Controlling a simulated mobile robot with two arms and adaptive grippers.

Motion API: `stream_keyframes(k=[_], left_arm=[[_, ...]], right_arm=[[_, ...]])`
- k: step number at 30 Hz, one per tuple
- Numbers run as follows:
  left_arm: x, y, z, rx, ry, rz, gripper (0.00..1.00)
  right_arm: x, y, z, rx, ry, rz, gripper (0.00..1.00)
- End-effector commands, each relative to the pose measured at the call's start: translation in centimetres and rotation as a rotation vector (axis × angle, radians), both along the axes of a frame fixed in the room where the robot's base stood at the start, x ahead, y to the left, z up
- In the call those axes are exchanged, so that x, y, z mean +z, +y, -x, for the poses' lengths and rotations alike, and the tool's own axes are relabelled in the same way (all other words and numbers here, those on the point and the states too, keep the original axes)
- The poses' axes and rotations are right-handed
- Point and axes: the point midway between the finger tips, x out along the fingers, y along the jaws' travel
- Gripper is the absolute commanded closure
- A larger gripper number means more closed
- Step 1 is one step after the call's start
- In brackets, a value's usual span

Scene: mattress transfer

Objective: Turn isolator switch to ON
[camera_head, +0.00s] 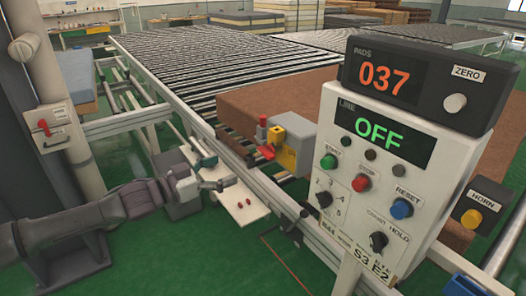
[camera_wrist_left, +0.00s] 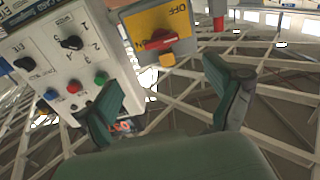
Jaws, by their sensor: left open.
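The isolator switch is a grey box (camera_head: 298,143) with a yellow face and a red handle (camera_head: 265,152), fixed by the conveyor's side rail. In the left wrist view the yellow face (camera_wrist_left: 143,23) reads OFF, and the red handle (camera_wrist_left: 160,40) is at the upper middle, beyond the fingers. My left gripper (camera_head: 213,172) is open and empty, left of the isolator and apart from it. Its two spread fingers (camera_wrist_left: 165,85) also show in the left wrist view. My right gripper is not in view.
A white control panel (camera_head: 350,115) with a LINE display (camera_head: 378,132) reading OFF stands at the right, with buttons and knobs. A brown mattress block (camera_head: 270,100) lies on the roller conveyor (camera_head: 195,60). A column box with a red lever (camera_head: 43,128) is at the left.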

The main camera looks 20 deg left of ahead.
Motion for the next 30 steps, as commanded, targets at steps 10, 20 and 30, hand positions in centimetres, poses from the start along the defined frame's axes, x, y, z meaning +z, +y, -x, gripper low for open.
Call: stream_keyframes(k=[10,20,30], left_arm=[[0.4,-4.7,-6.0,0.0,-0.003,0.001,0.08],[0.1,-6.8,-8.8,0.002,-0.001,-0.002,0.08],[0.0,-6.9,-9.0,0.002,-0.001,-0.003,0.13]], right_arm=[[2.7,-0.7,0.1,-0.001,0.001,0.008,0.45],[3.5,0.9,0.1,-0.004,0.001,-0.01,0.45],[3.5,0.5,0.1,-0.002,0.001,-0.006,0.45]])
